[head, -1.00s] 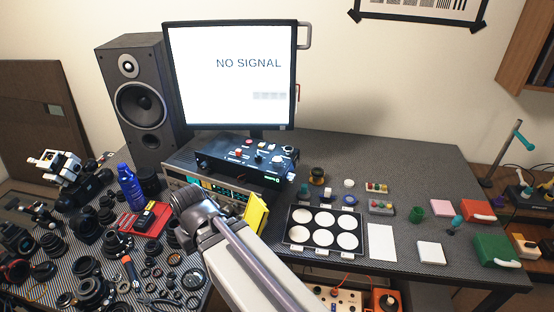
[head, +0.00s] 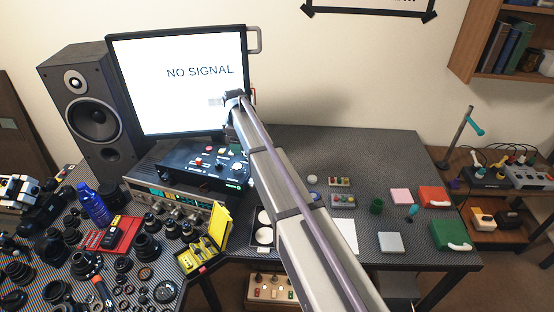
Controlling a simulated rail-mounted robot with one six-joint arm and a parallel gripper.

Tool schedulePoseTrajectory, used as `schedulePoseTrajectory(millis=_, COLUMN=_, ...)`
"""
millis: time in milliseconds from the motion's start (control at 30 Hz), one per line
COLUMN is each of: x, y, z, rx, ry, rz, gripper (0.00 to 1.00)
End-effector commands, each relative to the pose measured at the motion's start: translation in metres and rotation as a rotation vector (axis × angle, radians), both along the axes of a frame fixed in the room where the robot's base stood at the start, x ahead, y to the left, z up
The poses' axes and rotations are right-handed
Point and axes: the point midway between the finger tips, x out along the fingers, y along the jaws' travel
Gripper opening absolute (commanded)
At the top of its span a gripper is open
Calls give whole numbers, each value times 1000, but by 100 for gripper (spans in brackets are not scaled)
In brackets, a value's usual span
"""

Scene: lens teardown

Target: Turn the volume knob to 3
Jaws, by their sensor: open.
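A black control box (head: 178,174) with red and white buttons and small knobs sits below the monitor, on top of a silver-fronted unit (head: 150,190). The unit has a lit cyan display and several round knobs (head: 176,209) along its front. I cannot tell which knob is the volume knob; labels and scale marks are too small to read. My arm rises from the lower right, and its visible end is in front of the monitor's right edge, covering the right end of the black box. My gripper does not show.
The monitor (head: 175,82) reads NO SIGNAL beside a tall speaker (head: 95,115). Lenses and rings crowd the left table. Several small blocks and cases lie on the right table (head: 385,160), with bare surface behind them.

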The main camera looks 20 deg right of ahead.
Motion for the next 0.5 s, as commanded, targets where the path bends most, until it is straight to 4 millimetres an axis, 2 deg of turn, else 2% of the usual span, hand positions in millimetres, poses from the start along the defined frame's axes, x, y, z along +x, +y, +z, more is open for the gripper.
schedulePoseTrajectory(millis=100, x=-3, y=1, z=0, rx=0, ry=0, rz=69, gripper=65)
schedulePoseTrajectory(millis=267, x=-3, y=1, z=-5, rx=0, ry=0, rz=74, gripper=65)
schedulePoseTrajectory(millis=367, x=-3, y=1, z=-17, rx=0, ry=0, rz=73, gripper=65)
schedulePoseTrajectory(millis=500, x=-3, y=1, z=-47, rx=0, ry=0, rz=72, gripper=65)
